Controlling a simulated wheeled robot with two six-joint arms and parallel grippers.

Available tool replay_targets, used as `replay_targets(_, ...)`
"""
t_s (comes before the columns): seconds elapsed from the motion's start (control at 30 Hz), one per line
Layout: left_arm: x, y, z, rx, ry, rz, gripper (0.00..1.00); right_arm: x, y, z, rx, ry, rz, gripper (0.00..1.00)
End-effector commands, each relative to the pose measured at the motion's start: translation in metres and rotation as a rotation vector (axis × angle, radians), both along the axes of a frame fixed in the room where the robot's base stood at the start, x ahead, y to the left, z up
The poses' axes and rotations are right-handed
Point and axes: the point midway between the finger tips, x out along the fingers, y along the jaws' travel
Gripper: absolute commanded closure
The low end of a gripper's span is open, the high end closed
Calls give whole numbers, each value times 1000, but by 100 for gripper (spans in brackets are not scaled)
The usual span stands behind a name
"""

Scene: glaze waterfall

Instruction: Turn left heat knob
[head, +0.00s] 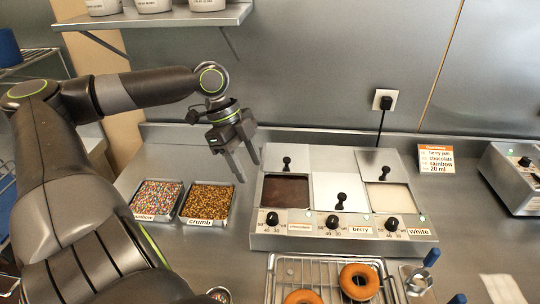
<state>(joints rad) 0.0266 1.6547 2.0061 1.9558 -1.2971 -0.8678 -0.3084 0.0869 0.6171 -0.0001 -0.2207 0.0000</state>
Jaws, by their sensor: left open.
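The left heat knob (272,218) is a black knob on the front panel of the steel glaze warmer (291,242), below the dark chocolate well (286,191). My left gripper (248,170) is open and empty, with its fingers pointing down. It appears above and slightly left of the knob, near the warmer's back left corner, apart from the knob. The middle knob (332,221) and the right knob (391,223) sit in the same row. My right gripper is not in view.
Sprinkle trays (157,199) and (207,203) crumb stand left of the warmer. A wire rack (326,272) with donuts (359,281) lies in front. Black lid handles (287,163) rise from the warmer. A label card (437,158) and another appliance (515,180) are at right.

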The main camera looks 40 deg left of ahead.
Motion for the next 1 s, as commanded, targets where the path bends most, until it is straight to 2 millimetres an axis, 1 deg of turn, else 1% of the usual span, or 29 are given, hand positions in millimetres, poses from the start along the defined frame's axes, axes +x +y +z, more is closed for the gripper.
replay_targets(0.03,2,-3,-9,-4,-7,-2,50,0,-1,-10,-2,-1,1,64)
replay_targets(0.1,2,-5,-13,-6,-2,-1,50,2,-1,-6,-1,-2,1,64)
replay_targets(0.37,5,-15,-37,-4,-3,-1,50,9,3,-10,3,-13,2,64)
replay_targets(0.63,9,-27,-66,-4,-1,1,50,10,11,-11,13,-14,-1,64)
replay_targets(1.0,14,-44,-108,-4,-1,1,50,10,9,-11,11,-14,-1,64)
